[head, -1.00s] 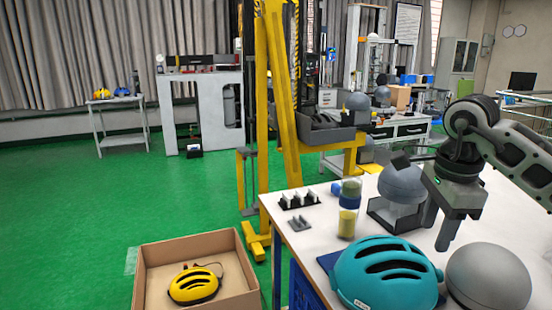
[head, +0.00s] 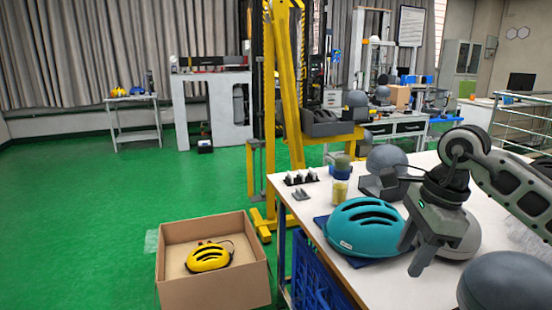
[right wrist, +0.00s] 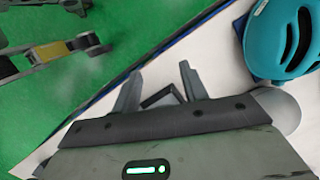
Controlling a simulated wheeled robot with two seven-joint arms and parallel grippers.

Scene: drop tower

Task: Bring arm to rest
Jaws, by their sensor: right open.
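My right gripper (head: 410,260) is open and empty, with its fingers pointing down. In the head view it appears over the white table (head: 385,285), overlapping the right end of the teal helmet (head: 362,228) and part of a grey dome (head: 462,240). I cannot tell its exact height. In the right wrist view the two fingers (right wrist: 160,70) are spread with nothing between them. The teal helmet also shows at the top right there (right wrist: 285,38), apart from the fingers. My left gripper is not in view.
A cardboard box (head: 215,292) holding a yellow helmet (head: 208,258) stands on the green floor. A yellow drop tower (head: 287,90) stands behind the table. A second grey dome (head: 508,282) is at lower right. Open floor (head: 80,220) lies to the left.

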